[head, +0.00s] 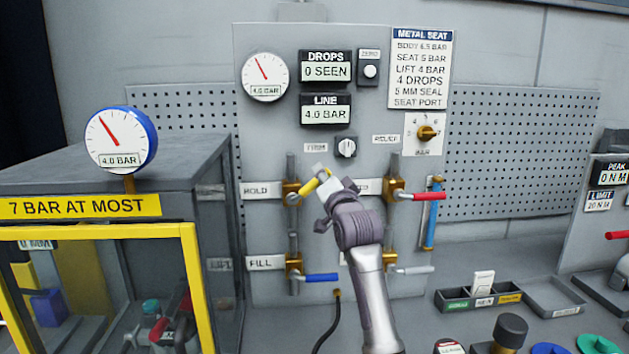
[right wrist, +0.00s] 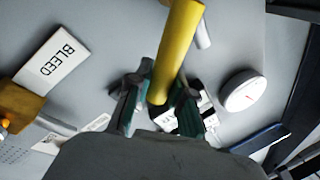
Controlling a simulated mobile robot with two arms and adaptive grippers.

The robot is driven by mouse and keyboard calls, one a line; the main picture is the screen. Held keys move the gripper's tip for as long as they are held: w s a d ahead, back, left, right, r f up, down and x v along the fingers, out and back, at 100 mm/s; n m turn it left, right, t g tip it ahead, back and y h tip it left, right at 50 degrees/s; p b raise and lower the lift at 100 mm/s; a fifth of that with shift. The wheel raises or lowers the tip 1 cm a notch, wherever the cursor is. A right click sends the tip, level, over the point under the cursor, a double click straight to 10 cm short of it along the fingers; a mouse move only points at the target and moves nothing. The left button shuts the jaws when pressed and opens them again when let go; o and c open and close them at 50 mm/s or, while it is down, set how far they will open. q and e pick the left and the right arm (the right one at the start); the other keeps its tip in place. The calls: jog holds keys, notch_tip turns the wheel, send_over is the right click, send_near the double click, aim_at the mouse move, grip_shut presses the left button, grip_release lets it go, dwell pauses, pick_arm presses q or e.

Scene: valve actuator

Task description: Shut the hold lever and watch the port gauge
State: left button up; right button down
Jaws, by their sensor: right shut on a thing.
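The yellow hold lever (head: 309,186) sits on a brass valve beside the HOLD label (head: 262,190). It slants up to the right from the valve. My right gripper (head: 325,186) is at its outer end; in the right wrist view the yellow lever (right wrist: 175,50) lies between the two fingers, which are shut on it. A round gauge (head: 265,77) on the panel and a blue-rimmed gauge (head: 121,140) on the box at left both read 4.0 BAR. I cannot tell which is the port gauge. My left gripper is not in view.
A blue lever (head: 320,277) sits by the FILL label, a red lever (head: 427,196) is right of my gripper, and a grey lever (head: 412,270) is below that. The DROPS display (head: 325,68) reads 0 SEEN; the LINE display (head: 326,111) reads 4.0 BAR.

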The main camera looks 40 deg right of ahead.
notch_tip(320, 180, down, 7)
jog(key=s+d+m+h+b, duration=0.1)
jog(key=d+m+h, duration=0.1)
jog(key=m, duration=0.8)
jog(key=shift+r+m+g+h+b, duration=0.15)
jog(key=shift+m+g+h+b, duration=0.2)
jog(key=shift+h, duration=0.25)
jog(key=shift+s, duration=0.1)
jog(key=c, duration=1)
grip_release()
jog(key=v, duration=0.7)
jog(key=shift+s+a, duration=0.1)
jog(key=shift+s, duration=0.1)
